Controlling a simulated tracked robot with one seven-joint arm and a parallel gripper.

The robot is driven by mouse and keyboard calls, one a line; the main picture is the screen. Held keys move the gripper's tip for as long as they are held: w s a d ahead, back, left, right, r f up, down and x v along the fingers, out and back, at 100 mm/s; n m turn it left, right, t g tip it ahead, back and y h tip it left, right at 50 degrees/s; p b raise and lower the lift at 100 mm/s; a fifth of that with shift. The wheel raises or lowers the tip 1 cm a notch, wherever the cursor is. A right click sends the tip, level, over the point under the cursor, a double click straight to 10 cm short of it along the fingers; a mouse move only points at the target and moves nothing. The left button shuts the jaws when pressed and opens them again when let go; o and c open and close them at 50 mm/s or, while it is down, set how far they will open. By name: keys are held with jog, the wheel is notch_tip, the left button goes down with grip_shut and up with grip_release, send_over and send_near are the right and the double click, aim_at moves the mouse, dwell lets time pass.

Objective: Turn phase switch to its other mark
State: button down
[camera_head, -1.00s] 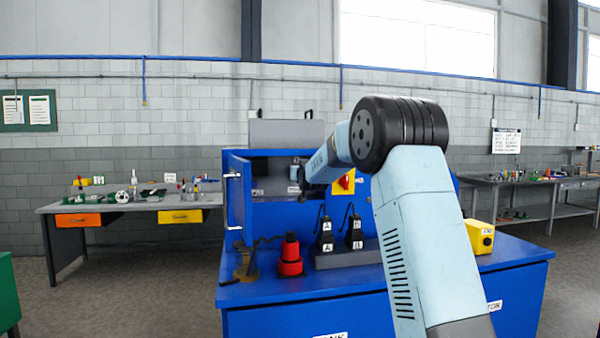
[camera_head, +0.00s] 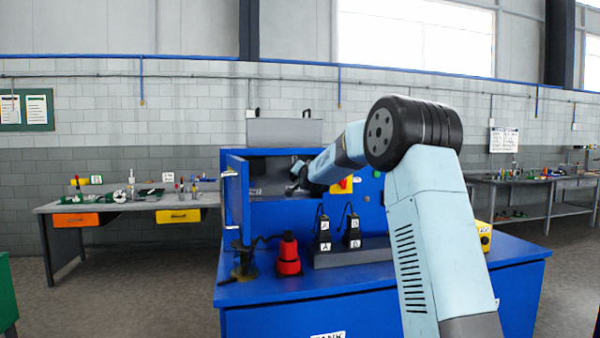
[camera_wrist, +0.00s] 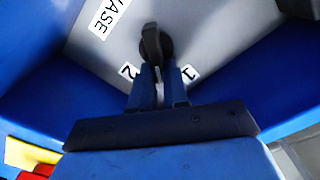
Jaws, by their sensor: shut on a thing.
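The phase switch (camera_wrist: 152,42) is a black knob on a grey plate (camera_wrist: 200,30) in the wrist view, beside a label partly reading "ASE". In the head view my gripper (camera_head: 297,181) is inside the open blue cabinet (camera_head: 232,200); the switch cannot be made out there.
The cabinet door stands open at the left. A red-and-yellow switch (camera_head: 343,185) sits right of the opening. A red stepped object (camera_head: 288,258), black lettered blocks (camera_head: 323,232) and a yellow box (camera_head: 484,235) stand on the blue bench (camera_head: 400,285).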

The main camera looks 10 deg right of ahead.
jog(key=m, duration=0.2)
jog(key=d+f+m, duration=0.1)
jog(key=m, duration=0.3)
jog(key=shift+d+f, duration=0.15)
jog(key=shift+d+f+m, duration=0.1)
jog(key=shift+f+m, duration=0.2)
jog(key=shift+m, duration=0.9)
jog(key=shift+f+m, duration=0.25)
jog(key=shift+m, duration=0.95)
jog(key=shift+f, duration=0.1)
jog(key=c, duration=1.4)
grip_release()
jog(key=shift+o, duration=1.4)
jog(key=shift+r, duration=0.2)
jog(key=s, duration=1.3)
jog(key=shift+s, duration=0.4)
jog(key=shift+a+f, duration=0.1)
jog(key=shift+a, duration=0.1)
